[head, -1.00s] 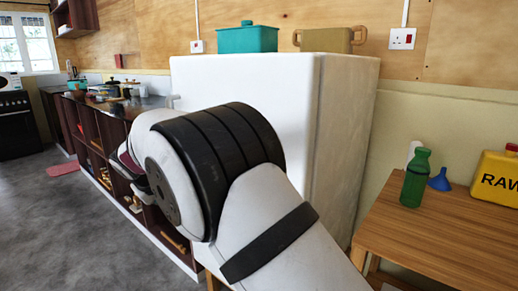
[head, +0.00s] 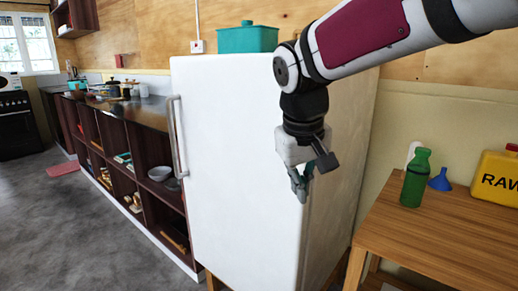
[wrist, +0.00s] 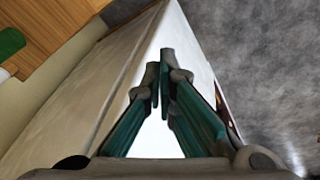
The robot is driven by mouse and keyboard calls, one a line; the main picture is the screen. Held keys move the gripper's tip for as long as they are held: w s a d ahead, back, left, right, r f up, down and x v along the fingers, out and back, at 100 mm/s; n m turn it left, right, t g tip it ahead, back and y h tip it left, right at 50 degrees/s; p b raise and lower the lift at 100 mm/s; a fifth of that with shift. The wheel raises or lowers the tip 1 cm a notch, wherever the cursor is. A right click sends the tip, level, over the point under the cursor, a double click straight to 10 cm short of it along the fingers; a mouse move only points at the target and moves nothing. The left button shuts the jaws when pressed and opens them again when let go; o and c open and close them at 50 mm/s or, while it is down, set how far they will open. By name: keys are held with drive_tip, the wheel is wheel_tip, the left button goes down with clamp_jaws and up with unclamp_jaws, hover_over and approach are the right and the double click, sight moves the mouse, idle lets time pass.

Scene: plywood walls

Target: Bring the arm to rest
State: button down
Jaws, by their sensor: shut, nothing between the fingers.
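My gripper (head: 301,190) hangs pointing down from my arm, which reaches in from the upper right of the head view. It appears in front of the corner of the white fridge (head: 235,165). In the wrist view my gripper's fingers (wrist: 165,62) meet at their tips, shut with nothing between them. The fridge's edge and sides (wrist: 85,110) show behind the fingers there. I cannot tell how far the fingers are from the fridge.
A teal box (head: 248,38) stands on the fridge. At right, a wooden table (head: 440,235) bears a green bottle (head: 415,180), a blue funnel (head: 440,181) and a yellow container (head: 497,178). Dark open shelving (head: 135,170) runs left of the fridge.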

drive_tip(key=s+d+m+g, duration=0.1)
drive_tip(key=s+d, duration=0.3)
drive_tip(key=s, duration=0.4)
drive_tip(key=s+d+m+g, duration=0.1)
drive_tip(key=s+d, duration=0.4)
drive_tip(key=s, duration=0.4)
drive_tip(key=s+d+f+m+y, duration=0.1)
drive_tip(key=s+f, duration=0.2)
drive_tip(key=s, duration=0.4)
drive_tip(key=s+d+f+m, duration=0.1)
drive_tip(key=s+f, duration=0.2)
drive_tip(key=s, duration=0.4)
wheel_tip(320, 180, up, 24)
drive_tip(key=t+p, duration=0.2)
drive_tip(key=p, duration=2.1)
drive_tip(key=shift+s+t, duration=0.4)
drive_tip(key=shift+r, duration=0.1)
